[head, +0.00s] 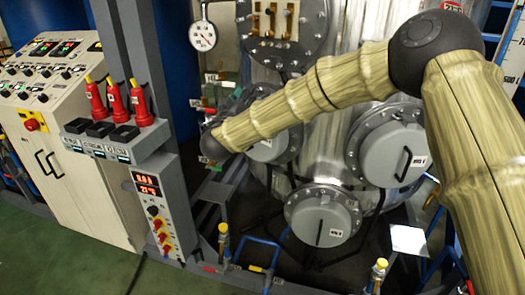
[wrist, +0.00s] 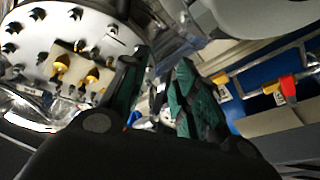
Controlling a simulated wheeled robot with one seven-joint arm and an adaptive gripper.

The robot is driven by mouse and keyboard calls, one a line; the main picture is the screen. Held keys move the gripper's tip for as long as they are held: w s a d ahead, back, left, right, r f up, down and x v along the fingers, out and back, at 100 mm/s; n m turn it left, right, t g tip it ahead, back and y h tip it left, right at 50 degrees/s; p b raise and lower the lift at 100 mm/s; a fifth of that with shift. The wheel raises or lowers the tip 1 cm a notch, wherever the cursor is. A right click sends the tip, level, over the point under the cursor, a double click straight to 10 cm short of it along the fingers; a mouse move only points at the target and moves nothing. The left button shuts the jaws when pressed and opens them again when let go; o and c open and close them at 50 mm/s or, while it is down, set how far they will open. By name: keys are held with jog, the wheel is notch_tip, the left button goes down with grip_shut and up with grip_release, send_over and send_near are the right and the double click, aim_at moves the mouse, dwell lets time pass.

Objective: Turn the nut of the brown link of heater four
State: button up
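In the wrist view my gripper (wrist: 160,95) has its two green-padded fingers apart, with a gap and nothing held between them. A round bolted metal heater flange (wrist: 30,50) lies to the left of the fingers. On it are a tan plate and brass-coloured terminals (wrist: 61,66), apart from the left finger. In the head view an opened heater face (head: 283,50) shows brass terminals (head: 272,20) at the top. I cannot read which heater is number four, and I cannot pick out the brown link or its nut. My arm covers part of the heaters.
Grey closed heater covers (head: 322,217) and (head: 398,152) sit on the metal vessel. A pressure gauge (head: 203,36) hangs at upper left. A control cabinet (head: 60,120) and a post with red-handled tools (head: 117,103) stand left. Blue pipes and yellow-capped valves (head: 223,229) run low in front.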

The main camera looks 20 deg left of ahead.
jog(key=s+d+f+g+y, duration=0.1)
jog(key=d+f, duration=0.2)
jog(key=f, duration=0.6)
jog(key=d+f+n+g+y, duration=0.1)
jog(key=d+f+g+y, duration=0.1)
jog(key=f, duration=0.7)
jog(key=shift+s+d+f, duration=0.25)
jog(key=shift+s+d, duration=0.15)
jog(key=shift+d, duration=0.1)
